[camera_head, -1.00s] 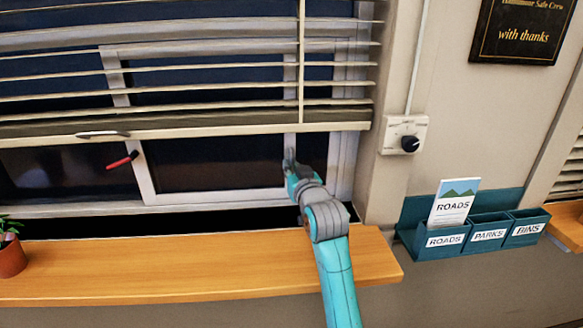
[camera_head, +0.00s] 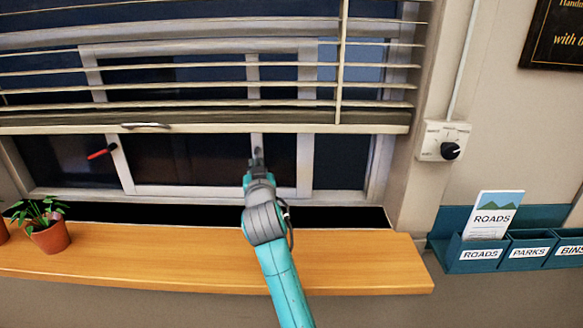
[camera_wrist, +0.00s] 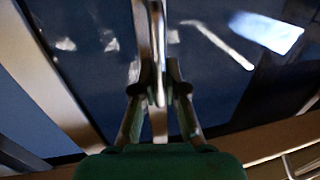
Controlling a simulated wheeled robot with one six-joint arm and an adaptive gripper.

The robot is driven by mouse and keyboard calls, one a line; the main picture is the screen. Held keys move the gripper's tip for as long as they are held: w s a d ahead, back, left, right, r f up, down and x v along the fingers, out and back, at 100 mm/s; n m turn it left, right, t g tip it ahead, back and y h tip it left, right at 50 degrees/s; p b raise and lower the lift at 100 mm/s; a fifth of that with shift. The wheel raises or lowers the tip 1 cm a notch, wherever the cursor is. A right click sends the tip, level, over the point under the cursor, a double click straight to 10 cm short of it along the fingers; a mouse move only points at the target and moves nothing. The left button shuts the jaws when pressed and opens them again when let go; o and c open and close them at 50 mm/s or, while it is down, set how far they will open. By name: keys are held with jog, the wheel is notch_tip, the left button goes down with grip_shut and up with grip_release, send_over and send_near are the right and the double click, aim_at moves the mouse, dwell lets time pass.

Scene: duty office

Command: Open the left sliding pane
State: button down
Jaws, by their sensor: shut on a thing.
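The window's sliding pane has a white frame, with its left stile (camera_head: 121,165) and right stile (camera_head: 305,165) showing below the blind. A white upright (camera_head: 254,140) stands between them. My gripper (camera_head: 257,156) reaches to this upright. In the wrist view my gripper (camera_wrist: 158,92) is shut on a slim upright metal bar (camera_wrist: 150,30), the pane's handle as far as I can tell. Dark glass shows right of the right stile, up to the window jamb (camera_head: 381,170). A red handle (camera_head: 102,152) sticks out just left of the left stile.
A slatted blind (camera_head: 200,128) hangs over the upper window, above my gripper. A wooden sill (camera_head: 370,262) runs below, with a potted plant (camera_head: 48,238) at left. A dial box (camera_head: 445,142) and leaflet holder (camera_head: 475,258) are at right.

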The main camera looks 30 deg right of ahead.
aim_at(216, 160)
jog(key=w+a, duration=0.2)
jog(key=a, duration=0.1)
jog(key=w+a, duration=0.2)
jog(key=a, duration=0.1)
jog(key=w+a, duration=0.2)
jog(key=a, duration=0.1)
jog(key=c, duration=1.2)
grip_release()
jog(key=v, duration=1.2)
